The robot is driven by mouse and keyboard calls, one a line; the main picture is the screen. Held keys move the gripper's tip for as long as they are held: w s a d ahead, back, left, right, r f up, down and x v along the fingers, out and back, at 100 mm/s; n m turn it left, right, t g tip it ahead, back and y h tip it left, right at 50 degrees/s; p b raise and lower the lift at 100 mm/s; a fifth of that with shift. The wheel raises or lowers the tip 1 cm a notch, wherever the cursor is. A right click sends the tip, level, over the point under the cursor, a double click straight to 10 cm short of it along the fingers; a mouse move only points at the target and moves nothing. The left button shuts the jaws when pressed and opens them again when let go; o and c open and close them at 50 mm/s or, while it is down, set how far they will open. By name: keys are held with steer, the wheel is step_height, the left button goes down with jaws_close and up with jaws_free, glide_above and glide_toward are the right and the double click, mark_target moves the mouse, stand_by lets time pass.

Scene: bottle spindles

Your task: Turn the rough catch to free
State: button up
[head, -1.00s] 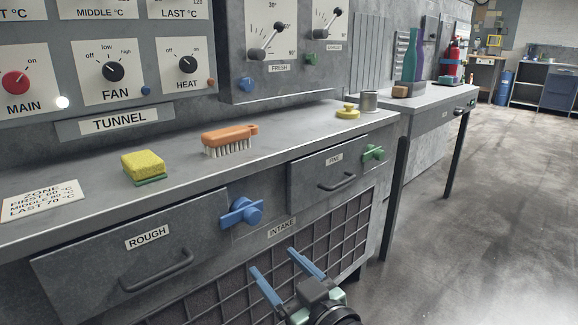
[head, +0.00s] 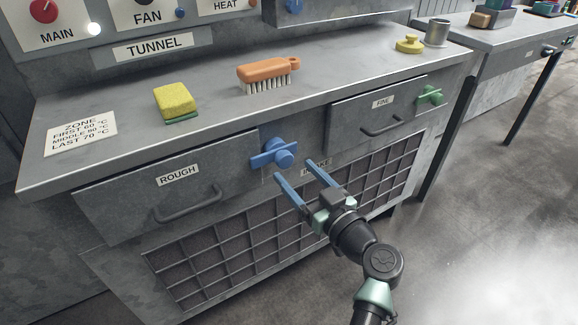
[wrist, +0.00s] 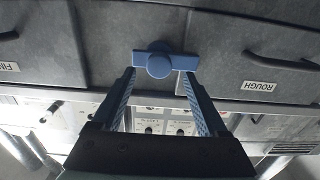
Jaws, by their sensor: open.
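The rough catch is a blue knob with a flat crossbar (head: 274,154), mounted at the right edge of the ROUGH drawer (head: 170,195). Its bar lies about level, with the left end reaching over the drawer front. My gripper (head: 296,170) is open and empty, its two blue fingers pointing at the catch from just below and to the right in the head view. In the wrist view the catch (wrist: 160,62) shows upside down, centred beyond and between the open fingertips (wrist: 158,80). The fingers appear apart from it.
The FINE drawer (head: 350,118) with a green catch (head: 430,95) is to the right. The INTAKE grille (head: 230,255) lies below. On the worktop are a sponge (head: 174,101), a brush (head: 268,74), a yellow knob-like object (head: 410,44) and a metal cup (head: 437,32).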

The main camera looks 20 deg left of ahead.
mark_target(287, 162)
steer(key=shift+b+x, duration=0.35)
steer(key=shift+x, duration=1.8)
steer(key=shift+d, duration=0.1)
jaws_close()
